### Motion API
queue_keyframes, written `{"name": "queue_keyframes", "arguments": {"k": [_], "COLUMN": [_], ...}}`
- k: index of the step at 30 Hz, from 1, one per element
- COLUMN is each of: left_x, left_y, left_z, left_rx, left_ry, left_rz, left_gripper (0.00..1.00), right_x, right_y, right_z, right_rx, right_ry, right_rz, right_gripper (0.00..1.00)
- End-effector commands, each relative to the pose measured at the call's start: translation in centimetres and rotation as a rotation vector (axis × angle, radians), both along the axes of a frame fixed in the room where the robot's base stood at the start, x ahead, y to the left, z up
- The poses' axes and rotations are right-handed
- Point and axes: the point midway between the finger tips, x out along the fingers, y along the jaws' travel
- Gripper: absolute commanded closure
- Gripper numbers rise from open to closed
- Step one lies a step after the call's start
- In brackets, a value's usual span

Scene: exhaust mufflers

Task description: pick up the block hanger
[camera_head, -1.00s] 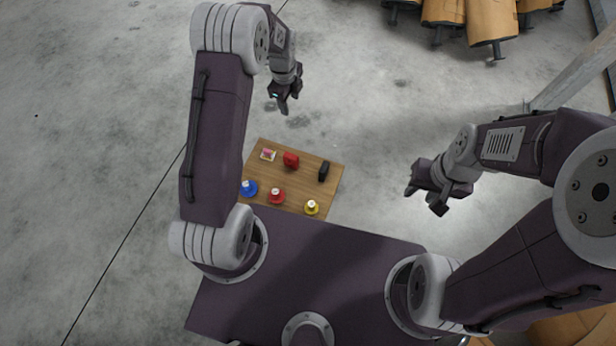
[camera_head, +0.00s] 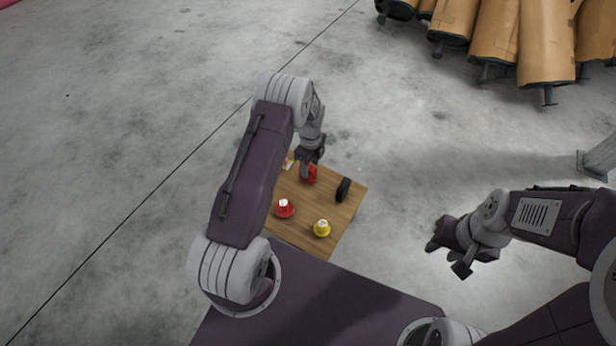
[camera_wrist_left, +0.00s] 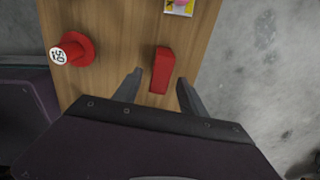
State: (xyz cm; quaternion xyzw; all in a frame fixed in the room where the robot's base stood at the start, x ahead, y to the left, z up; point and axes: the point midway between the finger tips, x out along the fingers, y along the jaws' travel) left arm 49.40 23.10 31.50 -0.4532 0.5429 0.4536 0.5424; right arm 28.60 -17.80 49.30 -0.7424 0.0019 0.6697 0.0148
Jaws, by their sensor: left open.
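The block hanger is most likely the red upright block (camera_head: 312,174) on the small wooden table. In the left wrist view the same red block (camera_wrist_left: 162,70) lies between the two fingertips, with a gap to each finger. My left gripper (camera_head: 305,170) reaches down over it in the head view and covers part of it. The left gripper (camera_wrist_left: 159,82) is open and holds nothing. My right gripper (camera_head: 447,258) is off to the right of the table, with its fingers apart and empty.
The wooden table (camera_head: 300,232) also bears a black piece (camera_head: 343,189), a red round-based piece (camera_head: 284,208), a yellow one (camera_head: 322,228) and a small pink-and-yellow box (camera_wrist_left: 179,6). Brown wrapped mufflers (camera_head: 545,40) lie at the back right.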

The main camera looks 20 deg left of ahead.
Motion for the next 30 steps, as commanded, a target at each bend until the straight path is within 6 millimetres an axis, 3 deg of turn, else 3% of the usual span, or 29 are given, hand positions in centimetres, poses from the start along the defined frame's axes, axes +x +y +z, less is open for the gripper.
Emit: {"name": "queue_keyframes", "arguments": {"k": [5, 13, 20, 25, 30], "left_x": [0.0, -0.1, 0.0, 0.0, 0.0], "left_y": [0.0, -0.1, -0.1, -0.1, -0.1], "left_z": [-1.0, -5.6, -5.4, -5.3, -5.3], "left_rx": [0.000, 0.000, 0.000, 0.000, 0.000], "left_ry": [-0.001, 0.001, -0.001, 0.000, 0.000], "left_rz": [0.000, 0.000, 0.000, 0.000, 0.000], "left_gripper": [0.51, 0.51, 0.51, 0.98, 1.00], "right_x": [0.0, 0.0, 0.0, 0.0, 0.0], "right_y": [0.0, 0.0, 0.0, 0.0, 0.0], "right_z": [-0.9, -4.9, -4.6, -4.5, -4.6], "right_rx": [0.000, 0.000, 0.000, 0.000, 0.000], "right_ry": [0.000, 0.000, 0.000, 0.000, 0.000], "right_rz": [0.000, 0.000, 0.000, 0.000, 0.000], "right_gripper": [0.64, 0.64, 0.64, 0.64, 0.64]}}
